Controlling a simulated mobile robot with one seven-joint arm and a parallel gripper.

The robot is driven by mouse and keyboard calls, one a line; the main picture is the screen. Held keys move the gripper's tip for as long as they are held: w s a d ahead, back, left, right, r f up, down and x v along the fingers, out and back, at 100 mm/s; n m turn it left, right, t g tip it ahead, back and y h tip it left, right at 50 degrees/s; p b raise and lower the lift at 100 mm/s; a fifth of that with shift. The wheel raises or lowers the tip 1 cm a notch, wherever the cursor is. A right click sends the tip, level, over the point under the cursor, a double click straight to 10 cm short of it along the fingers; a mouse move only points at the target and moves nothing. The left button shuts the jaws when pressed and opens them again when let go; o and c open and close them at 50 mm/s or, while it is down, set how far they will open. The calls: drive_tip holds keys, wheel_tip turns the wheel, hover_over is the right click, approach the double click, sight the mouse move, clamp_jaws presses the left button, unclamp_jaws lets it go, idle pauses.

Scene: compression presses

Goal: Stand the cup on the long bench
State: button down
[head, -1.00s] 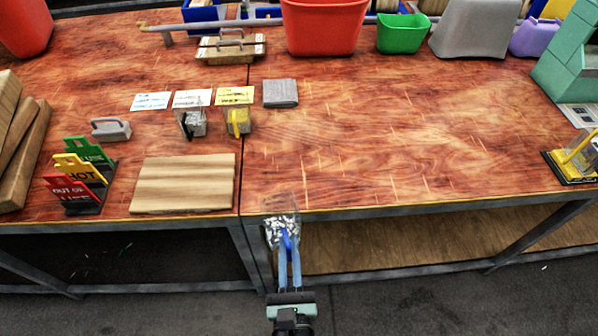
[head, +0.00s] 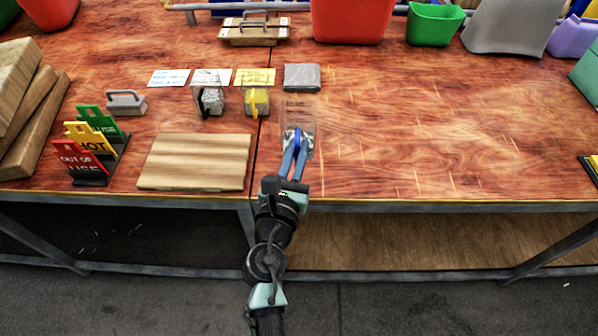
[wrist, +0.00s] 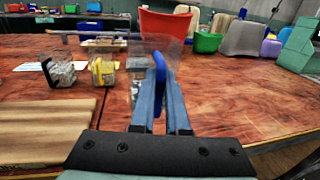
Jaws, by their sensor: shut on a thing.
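A clear cup with a blue handle (head: 299,122) and grey bits inside is held by my gripper (head: 295,158), which is shut on the blue handle. The cup is upright over the front part of the long bench (head: 430,130), just right of the seam. I cannot tell whether its base touches the wood. In the wrist view the cup (wrist: 143,62) and its handle show in front of my gripper (wrist: 159,105). Two similar clear cups, one with a black handle (head: 209,101) and one with a yellow handle (head: 256,101), stand farther back to the left.
A wooden board (head: 195,162) lies left of my gripper. Paper cards (head: 169,78) and a grey cloth (head: 301,77) lie behind the cups. Coloured signs (head: 90,148) stand at the left. A red bin (head: 350,20) is at the back. The bench's right half is mostly clear.

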drive_tip(key=shift+w+r, duration=0.55)
drive_tip(key=shift+w, duration=0.15)
wheel_tip(320, 180, down, 10)
drive_tip(key=b, duration=0.7)
drive_tip(key=shift+w, duration=0.1)
drive_tip(key=shift+r, duration=0.1)
drive_tip(key=c, duration=1.3)
unclamp_jaws()
drive_tip(key=shift+f, duration=0.2)
drive_tip(key=shift+c, duration=0.2)
drive_tip(key=o, duration=0.4)
